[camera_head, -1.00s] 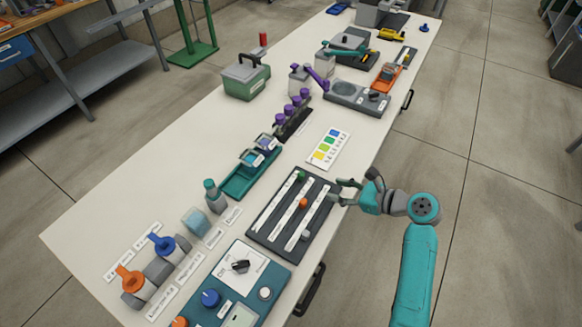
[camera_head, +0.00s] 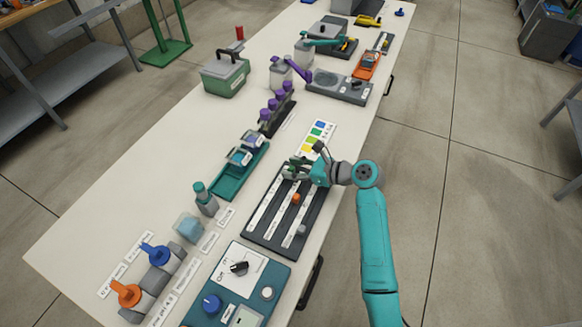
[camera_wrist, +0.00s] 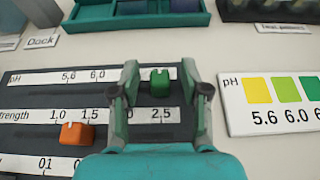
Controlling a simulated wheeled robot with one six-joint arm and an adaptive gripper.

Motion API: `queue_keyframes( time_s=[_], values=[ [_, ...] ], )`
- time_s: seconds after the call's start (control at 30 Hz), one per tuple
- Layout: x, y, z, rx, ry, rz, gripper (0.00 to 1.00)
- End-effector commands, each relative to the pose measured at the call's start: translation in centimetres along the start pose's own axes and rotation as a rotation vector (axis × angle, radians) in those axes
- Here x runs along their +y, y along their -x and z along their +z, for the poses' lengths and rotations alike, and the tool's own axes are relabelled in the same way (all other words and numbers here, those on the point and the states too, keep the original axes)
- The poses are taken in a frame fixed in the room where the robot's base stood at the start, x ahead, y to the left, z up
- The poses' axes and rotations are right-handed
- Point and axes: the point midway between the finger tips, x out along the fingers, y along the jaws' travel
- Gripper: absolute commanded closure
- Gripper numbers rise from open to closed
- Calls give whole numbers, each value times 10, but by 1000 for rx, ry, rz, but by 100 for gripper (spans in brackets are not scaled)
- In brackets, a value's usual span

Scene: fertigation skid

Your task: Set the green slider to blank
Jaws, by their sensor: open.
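The dark slider panel (camera_head: 262,237) lies near the bench's right edge with three pale scale strips. In the wrist view the green slider (camera_wrist: 160,82) sits on the top strip, marked pH, right of the printed 6.0. My gripper (camera_wrist: 160,80) is open above the panel, with one finger on each side of the green slider; I cannot tell whether they touch it. In the head view my gripper (camera_head: 297,167) hides the green slider. The orange slider (camera_wrist: 76,133) is on the middle strip, near 1.5. The grey slider (camera_head: 301,230) is on the third strip.
A pH colour card (camera_wrist: 280,100) lies just right of the panel in the wrist view. A teal tray (camera_head: 232,183) with containers and a capped bottle (camera_head: 205,198) stand beyond the panel. A teal control box (camera_head: 240,290) stands at the front.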

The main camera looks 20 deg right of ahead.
Motion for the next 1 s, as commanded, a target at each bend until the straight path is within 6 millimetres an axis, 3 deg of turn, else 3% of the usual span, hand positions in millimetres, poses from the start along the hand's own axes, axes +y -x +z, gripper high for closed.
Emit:
queue_keyframes(
  time_s=[0.4, 0.6, 0.87, 1.0],
  values=[
    [0, -8, 0, 0, 0, 0, 54],
    [0, -8, 0, 0, 0, 0, 100],
    [2, -8, 0, 0, 0, 0, 100],
    [19, -9, -1, 1, -1, 2, 100]
  ],
)
